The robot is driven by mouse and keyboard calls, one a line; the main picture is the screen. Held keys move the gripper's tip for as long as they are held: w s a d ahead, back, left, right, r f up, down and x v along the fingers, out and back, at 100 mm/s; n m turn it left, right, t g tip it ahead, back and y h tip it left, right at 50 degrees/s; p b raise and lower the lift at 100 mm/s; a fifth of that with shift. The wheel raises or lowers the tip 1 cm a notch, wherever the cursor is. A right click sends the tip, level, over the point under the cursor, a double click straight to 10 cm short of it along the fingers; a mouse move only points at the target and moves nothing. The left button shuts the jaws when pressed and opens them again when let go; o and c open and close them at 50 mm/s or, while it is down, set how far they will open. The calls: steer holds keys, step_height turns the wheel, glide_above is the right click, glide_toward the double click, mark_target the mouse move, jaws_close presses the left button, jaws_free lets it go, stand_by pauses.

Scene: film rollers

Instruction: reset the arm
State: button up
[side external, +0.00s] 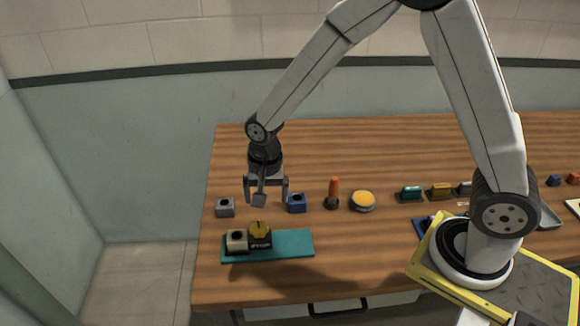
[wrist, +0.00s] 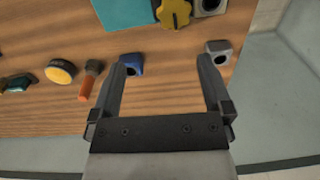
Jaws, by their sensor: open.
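My gripper (side external: 266,196) points down above the wooden table at its left part, open and with nothing between its fingers. In the wrist view my gripper (wrist: 168,75) shows both fingers spread wide, with bare wood between them. A blue block with a hole (side external: 297,203) lies just right of the gripper in the side view; it also shows by the left fingertip in the wrist view (wrist: 131,64). A grey block with a hole (side external: 225,207) lies to its left, by the right fingertip in the wrist view (wrist: 217,52). I cannot tell whether the fingertips touch either block.
A teal plate (side external: 288,245) at the front holds a grey block (side external: 237,242) and a yellow-knobbed black piece (side external: 259,235). An orange-topped post (side external: 333,193), a round yellow-topped piece (side external: 363,201) and several coloured blocks (side external: 411,193) stand to the right. The table's back left is clear.

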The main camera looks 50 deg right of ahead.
steer(key=s+d+r+n+t, duration=0.2)
steer(key=s+d+r+n, duration=0.3)
steer(key=s+d+n, duration=0.3)
steer(key=s+n, duration=0.1)
steer(key=s, duration=0.2)
